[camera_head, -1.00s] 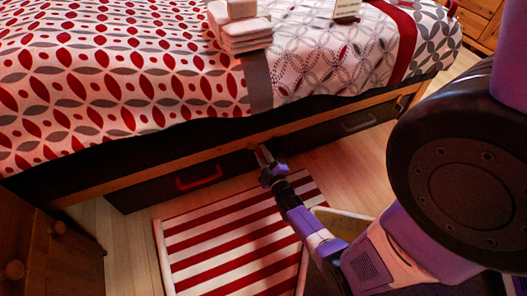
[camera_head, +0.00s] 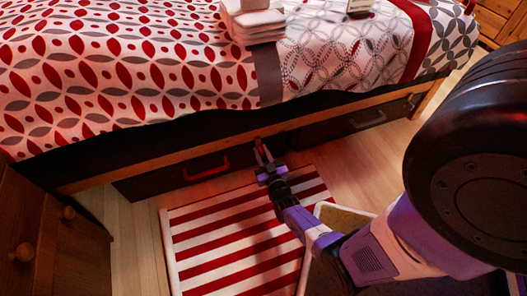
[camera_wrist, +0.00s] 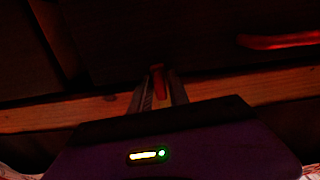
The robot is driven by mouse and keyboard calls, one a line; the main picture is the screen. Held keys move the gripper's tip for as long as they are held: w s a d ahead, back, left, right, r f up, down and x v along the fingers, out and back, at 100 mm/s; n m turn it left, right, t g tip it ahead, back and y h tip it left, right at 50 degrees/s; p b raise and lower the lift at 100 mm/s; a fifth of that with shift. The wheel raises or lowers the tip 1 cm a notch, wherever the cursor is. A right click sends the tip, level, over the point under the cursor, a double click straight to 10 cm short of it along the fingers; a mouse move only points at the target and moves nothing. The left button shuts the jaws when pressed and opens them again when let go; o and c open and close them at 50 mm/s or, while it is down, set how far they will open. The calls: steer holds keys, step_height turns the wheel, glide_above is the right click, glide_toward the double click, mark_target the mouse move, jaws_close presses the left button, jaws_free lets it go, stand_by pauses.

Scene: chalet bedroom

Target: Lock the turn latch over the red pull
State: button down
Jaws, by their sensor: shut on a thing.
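The red pull (camera_head: 206,168) is a bar handle on the dark drawer front under the bed, left of my gripper in the head view. It shows at the upper right of the wrist view (camera_wrist: 285,40). The turn latch (camera_wrist: 158,82) is a small red-orange piece at the wooden bed rail; its tip shows in the head view (camera_head: 258,141). My gripper (camera_head: 263,153) is at the rail, to the right of the red pull. Its two fingers (camera_wrist: 158,95) are shut on the latch, one on each side. The latch's exact angle is hard to tell in the dark.
The wooden rail (camera_head: 150,170) runs along the bed above the drawers. A second drawer with a grey pull (camera_head: 368,119) is to the right. A striped rug (camera_head: 235,235) lies below, and a wooden cabinet (camera_head: 50,240) stands at the left.

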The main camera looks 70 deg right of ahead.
steer(key=shift+w+a+m, duration=0.15)
steer(key=shift+a+m, duration=0.05)
steer(key=shift+m, duration=0.3)
steer(key=c, duration=1.4)
jaws_free()
steer(key=shift+c, duration=0.2)
